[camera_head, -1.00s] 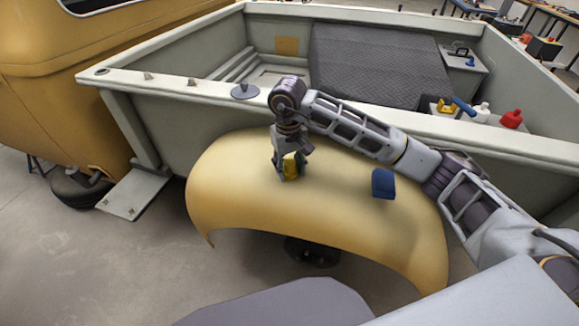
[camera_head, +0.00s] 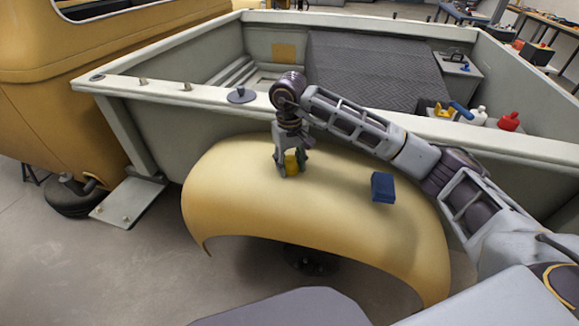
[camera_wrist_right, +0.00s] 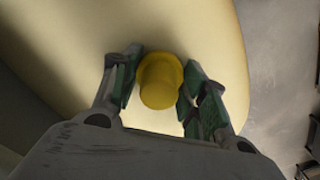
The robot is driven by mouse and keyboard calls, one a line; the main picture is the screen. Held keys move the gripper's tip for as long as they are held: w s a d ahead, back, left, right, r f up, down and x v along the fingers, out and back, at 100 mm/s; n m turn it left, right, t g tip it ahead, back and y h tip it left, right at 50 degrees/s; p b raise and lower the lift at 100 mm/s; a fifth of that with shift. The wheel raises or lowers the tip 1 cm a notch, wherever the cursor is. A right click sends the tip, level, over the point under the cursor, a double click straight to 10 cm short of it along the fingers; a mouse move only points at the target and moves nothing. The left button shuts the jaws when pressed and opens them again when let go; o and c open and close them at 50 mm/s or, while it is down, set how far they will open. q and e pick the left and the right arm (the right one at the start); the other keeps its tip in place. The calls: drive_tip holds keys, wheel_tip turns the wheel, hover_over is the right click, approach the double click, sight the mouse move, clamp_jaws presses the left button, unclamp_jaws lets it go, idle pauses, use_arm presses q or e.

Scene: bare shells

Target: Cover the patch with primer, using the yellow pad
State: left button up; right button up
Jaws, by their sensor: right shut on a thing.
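The yellow pad (camera_head: 291,162) is between the fingers of my right gripper (camera_head: 290,168), which is shut on it. In the right wrist view the round yellow pad (camera_wrist_right: 159,82) sits between the two green-lined fingers (camera_wrist_right: 160,92). The pad is over the upper part of the yellow fender (camera_head: 225,195); whether it touches the surface I cannot tell. A paler area shows on the fender between the fingers in the wrist view, but I cannot make out a clear patch edge. My left gripper is not in view.
A blue block (camera_head: 383,187) rests on the fender to the right, below my right arm. The truck bed's pale rail (camera_head: 190,93) runs behind the fender. A white bottle (camera_head: 479,116) and a red bottle (camera_head: 509,121) stand on the right side.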

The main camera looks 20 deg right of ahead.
idle(0.3)
drive_tip(key=shift+w+d+b, duration=0.35)
drive_tip(key=shift+w+b, duration=0.05)
drive_tip(key=shift+w, duration=0.15)
drive_tip(key=shift+w+d+f, duration=0.1)
drive_tip(key=shift+w+d, duration=0.2)
drive_tip(key=shift+w, duration=0.1)
drive_tip(key=shift+w+d+b, duration=0.3)
drive_tip(key=shift+w+b, duration=0.1)
drive_tip(key=shift+w, duration=0.05)
